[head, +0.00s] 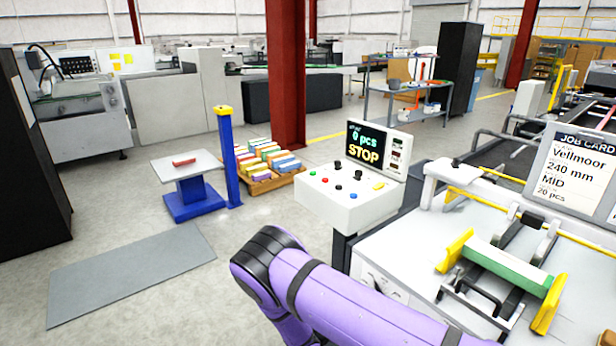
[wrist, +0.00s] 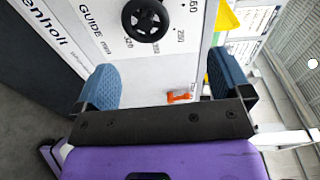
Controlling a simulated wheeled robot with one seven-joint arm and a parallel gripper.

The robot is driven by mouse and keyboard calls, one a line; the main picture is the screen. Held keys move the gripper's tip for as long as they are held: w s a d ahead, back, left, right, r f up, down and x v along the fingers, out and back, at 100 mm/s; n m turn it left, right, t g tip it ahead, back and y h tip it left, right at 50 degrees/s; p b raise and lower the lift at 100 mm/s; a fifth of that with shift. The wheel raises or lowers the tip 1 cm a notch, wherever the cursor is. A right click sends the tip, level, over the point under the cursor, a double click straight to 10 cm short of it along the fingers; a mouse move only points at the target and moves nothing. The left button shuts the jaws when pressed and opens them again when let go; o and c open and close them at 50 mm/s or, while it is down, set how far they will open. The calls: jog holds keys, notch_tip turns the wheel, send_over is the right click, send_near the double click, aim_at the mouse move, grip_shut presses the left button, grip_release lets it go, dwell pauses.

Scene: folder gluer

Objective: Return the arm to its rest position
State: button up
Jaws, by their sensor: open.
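My purple arm (head: 340,295) reaches across the lower middle of the head view, its black-banded elbow bent at the left end. My gripper is outside the head view. In the wrist view my gripper (wrist: 165,88) shows two blue-grey fingers set wide apart, with nothing between their tips. Past the fingers is a white machine panel (wrist: 95,45) marked GUIDE, with a numbered scale. A black round knob (wrist: 146,20) sits on that panel, beyond the fingers and apart from them. A small orange-red part (wrist: 180,96) shows near the right finger.
A control console (head: 345,200) reading STOP stands beside my arm. The machine bed (head: 400,250) with yellow guides and a job card (head: 577,170) is at right. A blue post (head: 228,160), a small stand (head: 188,165) and a loaded pallet (head: 265,185) are left. Floor at front left is clear around a grey mat (head: 130,272).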

jog(key=s+d+r+m+g+y, duration=0.25)
jog(key=r+m, duration=0.55)
jog(key=r, duration=0.5)
jog(key=s+d+r+m+g+y, duration=0.15)
jog(key=d+r+m+g, duration=0.25)
jog(key=r+m, duration=0.6)
jog(key=s+d+r+m+g+y, duration=0.1)
jog(key=d+r+m+g+y, duration=0.4)
jog(key=r, duration=1)
jog(key=s+d+r+m+t+y, duration=0.2)
jog(key=s+r+m+t+y, duration=0.1)
jog(key=s+r+m, duration=0.6)
jog(key=s+d+r+m+t+y, duration=0.1)
jog(key=s+r+m+t, duration=0.3)
jog(key=s+r+m, duration=0.6)
jog(key=s+m+y, duration=0.1)
jog(key=s, duration=0.6)
jog(key=shift+s+d+r+y, duration=0.15)
jog(key=shift+s+d+y, duration=0.1)
jog(key=shift+d+y, duration=0.15)
